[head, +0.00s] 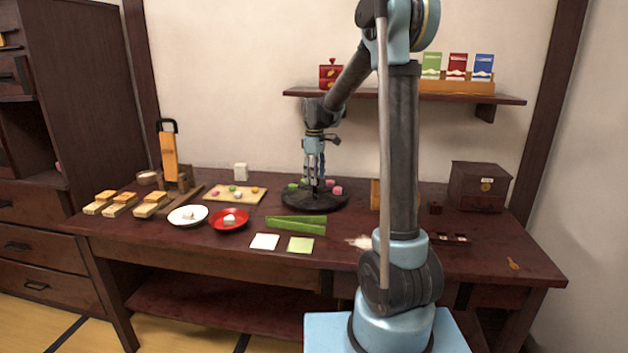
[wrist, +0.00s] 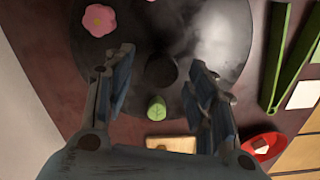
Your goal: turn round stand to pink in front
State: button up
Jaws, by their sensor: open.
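The round stand (head: 322,204) is a dark, glossy disc on the table below my gripper. Pink sweets (head: 336,190) sit on its right side and a green sweet (head: 293,186) on its left in the head view. In the wrist view the stand (wrist: 215,40) shows a dark central knob (wrist: 161,70), a pink flower sweet (wrist: 99,19) at upper left and a green leaf sweet (wrist: 157,107) near the lower rim. A second pink sweet is cut off at the top edge. My gripper (wrist: 160,78) points down over the stand, its open fingers on either side of the knob, holding nothing. Contact cannot be told.
A green folded piece (head: 297,226), a red plate (head: 229,220), a white plate (head: 187,216) and a wooden board with sweets (head: 222,194) lie left of or before the stand. A wall shelf (head: 400,97) hangs behind. A dark box (head: 478,187) stands at right.

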jog(key=shift+f, duration=0.65)
grip_shut()
jog(key=shift+d, duration=0.1)
jog(key=shift+d, duration=0.1)
